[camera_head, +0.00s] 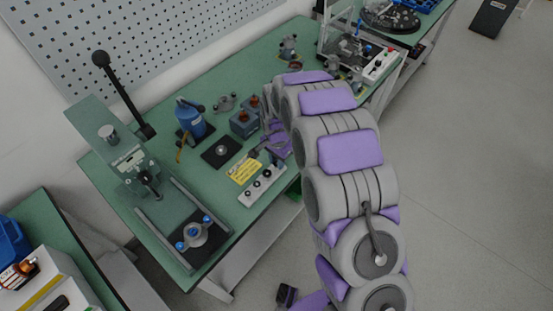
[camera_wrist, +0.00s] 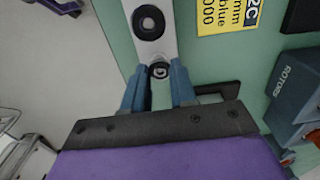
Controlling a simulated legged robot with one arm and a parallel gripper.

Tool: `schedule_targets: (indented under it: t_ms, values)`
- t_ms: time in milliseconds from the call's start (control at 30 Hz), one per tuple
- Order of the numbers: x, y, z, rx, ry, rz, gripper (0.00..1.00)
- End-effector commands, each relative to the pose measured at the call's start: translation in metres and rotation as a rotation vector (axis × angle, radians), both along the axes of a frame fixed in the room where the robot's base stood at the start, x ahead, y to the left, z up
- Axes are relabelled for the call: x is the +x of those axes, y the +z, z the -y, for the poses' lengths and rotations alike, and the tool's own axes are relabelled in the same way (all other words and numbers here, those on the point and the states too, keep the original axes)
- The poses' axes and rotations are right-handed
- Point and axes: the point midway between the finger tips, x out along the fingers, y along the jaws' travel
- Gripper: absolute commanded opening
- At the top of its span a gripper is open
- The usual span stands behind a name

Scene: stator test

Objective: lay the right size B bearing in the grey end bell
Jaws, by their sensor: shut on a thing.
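My gripper's two blue fingers (camera_wrist: 159,88) are shut on a small dark-rimmed bearing (camera_wrist: 160,71) at the end of the white bearing strip (camera_wrist: 150,48). I cannot tell whether the bearing still touches the strip, and no size mark on it is readable. A larger black bearing (camera_wrist: 148,20) sits farther along the strip. In the head view the strip (camera_head: 270,175) lies near the bench's front edge, with my gripper (camera_head: 268,152) just behind it. A grey flanged part with blue knobs (camera_head: 196,234) sits in the press fixture; another grey part (camera_head: 224,103) lies farther back. Which is the end bell is unclear.
A yellow card (camera_head: 243,171) lies beside the strip. A box marked ROTORS (camera_wrist: 292,85) is right of my gripper. The lever press (camera_head: 130,165) stands at left.

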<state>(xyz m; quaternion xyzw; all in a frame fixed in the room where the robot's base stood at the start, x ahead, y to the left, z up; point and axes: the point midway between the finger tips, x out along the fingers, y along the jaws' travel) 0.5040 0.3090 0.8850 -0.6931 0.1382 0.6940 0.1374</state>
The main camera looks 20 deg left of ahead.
Motion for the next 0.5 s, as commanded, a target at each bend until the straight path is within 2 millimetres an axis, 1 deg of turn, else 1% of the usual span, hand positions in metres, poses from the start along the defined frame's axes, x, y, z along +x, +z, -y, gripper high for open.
schedule_targets:
  t_ms: [300, 500]
  values:
    - [0.0, 0.0009, 0.0, 0.0, 0.0, 0.0, 0.17]
    - [0.0004, 0.0095, -0.0002, 0.001, -0.001, 0.002, 0.17]
